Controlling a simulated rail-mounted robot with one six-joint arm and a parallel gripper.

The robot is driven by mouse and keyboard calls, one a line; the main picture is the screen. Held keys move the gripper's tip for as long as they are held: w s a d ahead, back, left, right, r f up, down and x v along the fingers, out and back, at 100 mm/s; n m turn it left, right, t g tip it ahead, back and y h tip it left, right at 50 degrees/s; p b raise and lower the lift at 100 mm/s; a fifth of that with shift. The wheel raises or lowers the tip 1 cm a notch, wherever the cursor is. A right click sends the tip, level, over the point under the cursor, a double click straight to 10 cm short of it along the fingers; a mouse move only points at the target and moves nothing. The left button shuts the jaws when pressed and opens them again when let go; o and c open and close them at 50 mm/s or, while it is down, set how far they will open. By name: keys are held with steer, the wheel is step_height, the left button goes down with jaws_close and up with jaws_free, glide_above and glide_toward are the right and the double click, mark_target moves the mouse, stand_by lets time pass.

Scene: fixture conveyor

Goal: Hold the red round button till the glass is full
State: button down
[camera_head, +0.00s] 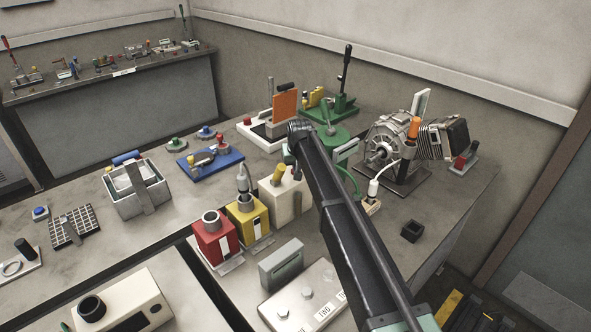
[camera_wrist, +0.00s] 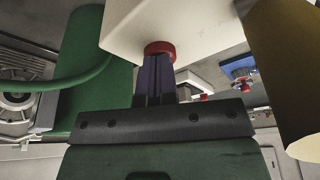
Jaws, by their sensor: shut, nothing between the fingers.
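A red round button (camera_wrist: 160,47) sits on a white box (camera_wrist: 190,22), which appears upside down in the wrist view. My gripper (camera_wrist: 157,60) is shut and empty; its dark fingertips meet the button's face and appear to touch it. How far the button is pressed cannot be told. In the head view the white box (camera_head: 285,200) stands on the bench below the end of my arm, and the button is hidden there.
A yellow block (camera_head: 246,222) and a red block (camera_head: 212,242) stand left of the white box. A green unit (camera_head: 330,138) is behind it, with a motor (camera_head: 385,150) to the right. A blue board (camera_head: 208,165) lies to the left. My arm crosses the bench.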

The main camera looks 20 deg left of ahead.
step_height(320, 180, up, 6)
steer(key=p, duration=0.6)
steer(key=shift+r, duration=0.2)
steer(key=shift+f, duration=0.2)
steer(key=p+v, duration=1)
steer(key=v, duration=0.1)
steer(key=shift+f, duration=0.1)
